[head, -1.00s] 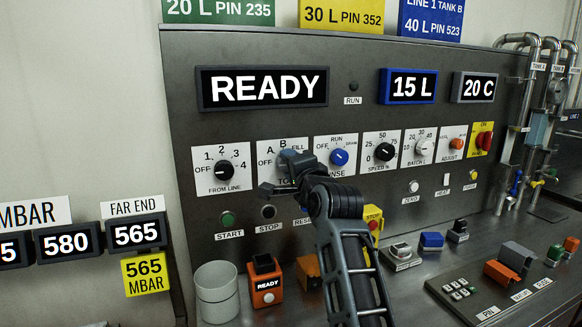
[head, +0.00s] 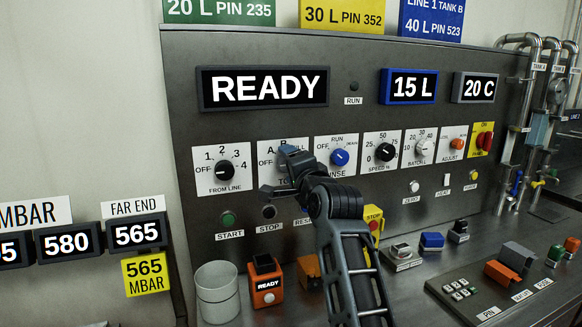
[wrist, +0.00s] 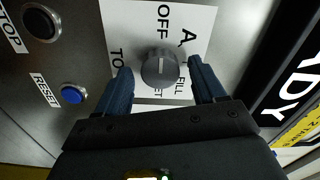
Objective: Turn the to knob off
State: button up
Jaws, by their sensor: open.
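The TO knob (wrist: 160,68) is a round grey knob on a white plate marked OFF, A and FILL, with other letters partly hidden. In the wrist view it sits between the two spread blue fingers of my gripper (wrist: 163,86), with a gap on each side. I cannot clearly tell where its pointer aims. In the head view my gripper (head: 276,172) is in front of the TO plate (head: 264,152) and hides the knob.
The FROM LINE knob (head: 223,170) is to the left and the blue RINSE knob (head: 340,157) to the right. START (head: 228,219) and STOP (head: 268,211) buttons sit below. A blue RESET button (wrist: 73,94) is near one finger. A READY display (head: 263,87) is above.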

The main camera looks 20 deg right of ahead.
jog(key=s+b, duration=0.1)
jog(key=s, duration=0.6)
jog(key=shift+s, duration=0.4)
jog(key=shift+f, duration=0.1)
jog(key=s+d+f+n, duration=0.1)
jog(key=s+f+n, duration=0.1)
jog(key=s+f, duration=0.5)
jog(key=s+d+f+n+g, duration=0.1)
jog(key=s+f+n, duration=0.2)
jog(key=s+f, duration=0.4)
jog(key=s+d+f+n, duration=0.1)
jog(key=s+f+n, duration=0.2)
jog(key=s+f, duration=0.4)
jog(key=shift+s+d+f, duration=0.1)
jog(key=shift+s+f, duration=0.05)
jog(key=shift+s, duration=0.5)
jog(key=shift+s+f, duration=0.1)
jog(key=shift+s, duration=0.55)
jog(key=s+a+n+g, duration=0.1)
jog(key=s+n, duration=0.2)
jog(key=s, duration=1.2)
jog(key=s+a+r+n+g, duration=0.1)
jog(key=s+n, duration=0.3)
jog(key=s, duration=1.1)
jog(key=shift+s+a, duration=0.2)
jog(key=shift+a, duration=0.6)
